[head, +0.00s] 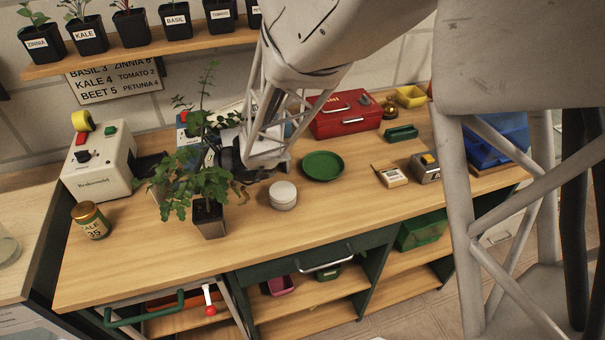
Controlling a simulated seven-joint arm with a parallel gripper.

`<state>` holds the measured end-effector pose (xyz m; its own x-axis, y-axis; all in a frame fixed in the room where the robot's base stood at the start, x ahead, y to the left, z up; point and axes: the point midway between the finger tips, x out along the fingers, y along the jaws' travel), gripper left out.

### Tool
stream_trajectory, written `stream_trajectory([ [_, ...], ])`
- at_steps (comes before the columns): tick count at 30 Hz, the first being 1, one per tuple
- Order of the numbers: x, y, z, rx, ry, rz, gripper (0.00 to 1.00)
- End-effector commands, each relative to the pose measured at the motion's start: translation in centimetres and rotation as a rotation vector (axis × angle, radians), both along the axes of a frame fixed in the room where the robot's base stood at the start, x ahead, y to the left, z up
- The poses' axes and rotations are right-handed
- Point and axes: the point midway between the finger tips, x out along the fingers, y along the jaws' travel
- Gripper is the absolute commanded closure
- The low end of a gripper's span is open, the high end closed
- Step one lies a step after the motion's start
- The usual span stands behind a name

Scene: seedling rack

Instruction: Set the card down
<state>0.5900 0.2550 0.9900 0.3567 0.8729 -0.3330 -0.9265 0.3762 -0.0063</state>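My gripper (236,166) is low over the bench, just behind and right of a leafy potted plant (209,218). Leaves and my own arm cover much of it, so I cannot see whether its fingers are apart or hold something. No loose card shows clearly on the bench or at the fingers. A pale board with plant names and numbers (118,83) is against the wall under the shelf. Something pale and blue (184,128) shows partly behind the plant; I cannot tell what it is.
The wooden bench (130,265) holds a beige machine (100,158), labelled jar (91,220), white round tin (283,195), green dish (323,166), red toolbox (345,115) and small boxes (391,175). Seedling pots line the shelf (130,60). The bench's front strip is clear.

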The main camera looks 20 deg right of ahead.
Motion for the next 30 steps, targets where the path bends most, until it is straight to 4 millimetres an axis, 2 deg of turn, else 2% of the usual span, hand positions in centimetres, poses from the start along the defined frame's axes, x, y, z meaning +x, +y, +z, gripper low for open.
stream_trajectory([
  [7,-1.8,-0.8,2.0,-0.072,-0.082,0.092,0.00],
  [14,-5.9,-2.9,5.2,-0.234,-0.253,0.289,0.00],
  [23,-12.7,-7.8,8.7,-0.528,-0.519,0.616,0.00],
  [30,-17.8,-12.7,10.6,-0.782,-0.699,0.880,0.00],
])
